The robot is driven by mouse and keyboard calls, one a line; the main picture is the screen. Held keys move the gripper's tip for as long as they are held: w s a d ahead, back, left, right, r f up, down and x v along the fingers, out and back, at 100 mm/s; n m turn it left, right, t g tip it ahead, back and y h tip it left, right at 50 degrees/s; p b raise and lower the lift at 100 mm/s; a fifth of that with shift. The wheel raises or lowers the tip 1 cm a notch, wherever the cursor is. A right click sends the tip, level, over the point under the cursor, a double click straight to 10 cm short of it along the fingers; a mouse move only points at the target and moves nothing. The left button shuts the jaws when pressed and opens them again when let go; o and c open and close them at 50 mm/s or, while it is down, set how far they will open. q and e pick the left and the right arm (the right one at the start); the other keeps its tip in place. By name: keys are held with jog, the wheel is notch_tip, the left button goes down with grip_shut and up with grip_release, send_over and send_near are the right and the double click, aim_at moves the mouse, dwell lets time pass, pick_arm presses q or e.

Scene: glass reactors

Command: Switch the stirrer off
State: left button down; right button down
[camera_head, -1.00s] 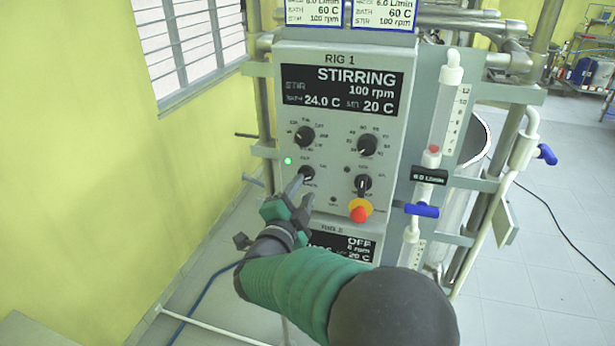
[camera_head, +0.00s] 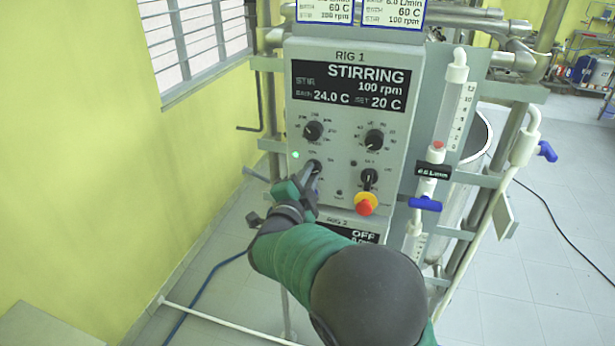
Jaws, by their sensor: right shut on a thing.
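The RIG 1 control box (camera_head: 345,180) faces me on the rig frame. Its display (camera_head: 350,86) reads STIRRING, 100 rpm, 24.0 C, SET 20 C. A small green light (camera_head: 295,155) glows at the panel's left. Below and right of it is the lower left black knob (camera_head: 314,165). My right gripper (camera_head: 310,176) is shut on this knob, and its fingers hide part of it. Two upper knobs, the left one (camera_head: 313,131) and the right one (camera_head: 374,140), and a lower right knob (camera_head: 369,177) stand clear of the gripper. My left gripper is not in view.
A red button on a yellow base (camera_head: 365,204) sits close right of my gripper. A second display (camera_head: 350,233), partly hidden by my arm, shows OFF below. A flowmeter with a blue valve handle (camera_head: 425,203) stands at the right. A yellow wall (camera_head: 90,170) fills the left.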

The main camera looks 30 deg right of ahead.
jog(key=shift+a+f, duration=0.1)
jog(key=shift+f, duration=0.3)
jog(key=shift+a, duration=0.1)
jog(key=shift+n, duration=0.3)
jog(key=shift+s+n+p, duration=0.15)
jog(key=shift+n+p, duration=3.9)
jog(key=shift+n, duration=1.75)
